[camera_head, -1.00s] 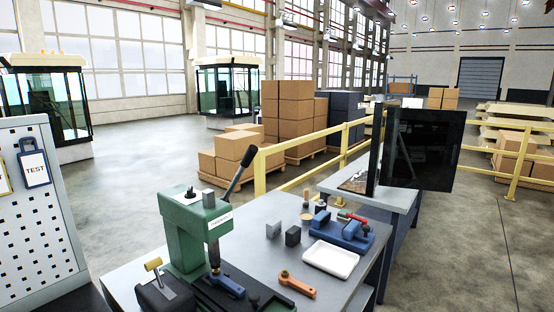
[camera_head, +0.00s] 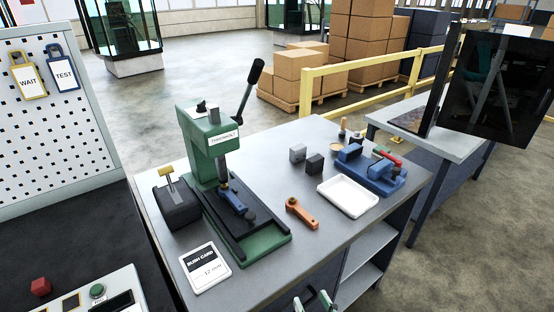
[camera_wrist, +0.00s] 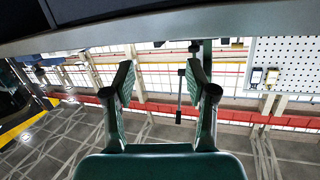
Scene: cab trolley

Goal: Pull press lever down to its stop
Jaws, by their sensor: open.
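The green bench press (camera_head: 205,140) stands upright on the grey workbench. Its press lever (camera_head: 250,90) is a dark rod with a black grip, slanting up and to the right from the press head. A blue part (camera_head: 232,201) lies under the ram on the press base. My gripper (camera_head: 315,301) shows at the bottom edge of the head view, in front of the bench and well apart from the lever. In the wrist view my gripper (camera_wrist: 165,90) has its two fingers spread with nothing held. That view looks inverted; a dark rod between the fingers cannot be surely identified.
On the bench are a black block with a yellow handle (camera_head: 177,205), a bush card (camera_head: 205,267), an orange tool (camera_head: 301,213), a white tray (camera_head: 348,197) and a blue fixture (camera_head: 368,172). A pegboard (camera_head: 55,130) stands left. A yellow rail (camera_head: 375,69) runs behind.

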